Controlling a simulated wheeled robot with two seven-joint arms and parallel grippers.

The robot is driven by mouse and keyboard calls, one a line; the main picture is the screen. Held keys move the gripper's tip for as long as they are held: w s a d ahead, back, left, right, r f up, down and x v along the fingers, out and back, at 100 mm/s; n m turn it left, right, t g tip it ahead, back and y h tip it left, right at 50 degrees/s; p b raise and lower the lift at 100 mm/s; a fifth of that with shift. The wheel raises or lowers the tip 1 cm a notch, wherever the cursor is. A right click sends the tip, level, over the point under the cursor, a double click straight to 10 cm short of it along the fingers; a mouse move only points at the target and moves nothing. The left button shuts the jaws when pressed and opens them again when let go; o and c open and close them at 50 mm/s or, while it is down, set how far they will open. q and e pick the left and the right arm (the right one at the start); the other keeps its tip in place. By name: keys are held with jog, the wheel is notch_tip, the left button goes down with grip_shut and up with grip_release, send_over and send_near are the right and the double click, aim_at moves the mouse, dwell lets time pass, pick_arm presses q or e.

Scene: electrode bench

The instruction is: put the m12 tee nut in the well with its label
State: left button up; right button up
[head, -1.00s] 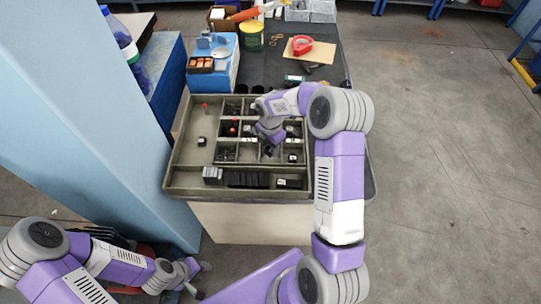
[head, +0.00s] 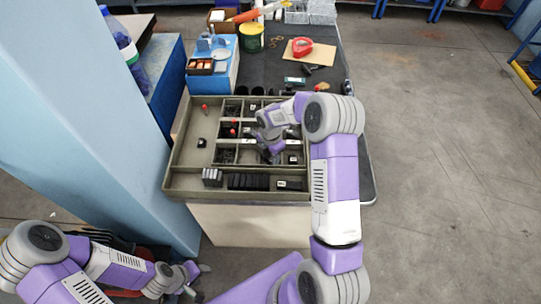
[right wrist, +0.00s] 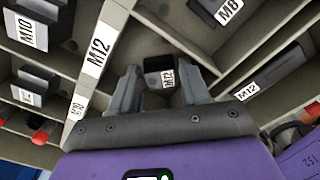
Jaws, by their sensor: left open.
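My right gripper (right wrist: 160,85) is spread in the right wrist view, its fingers on either side of a small dark piece with an M12 label (right wrist: 158,73). Narrow gaps seem to show beside that piece, which sits in a grey compartment. A white M12 label (right wrist: 97,50) is on the divider to the left. Another dark piece labelled M12 (right wrist: 268,78) lies in the compartment to the right. In the head view my right gripper (head: 272,155) is low over the sorting tray (head: 181,165) and hides part of it. My left gripper (head: 192,277) is open, well away from the tray.
Dividers surround my right gripper. Pieces labelled M8 (right wrist: 215,12) and M10 (right wrist: 32,85) lie in neighbouring compartments. Dark blocks (head: 248,181) fill part of the tray's front row. A blue box (head: 222,70) and a red tape dispenser (head: 301,47) stand behind the tray.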

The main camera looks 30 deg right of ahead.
aim_at(270, 157)
jog(key=shift+r, duration=0.1)
jog(key=shift+r, duration=0.35)
notch_tip(270, 157, up, 12)
jog(key=p, duration=0.2)
jog(key=shift+f, duration=0.25)
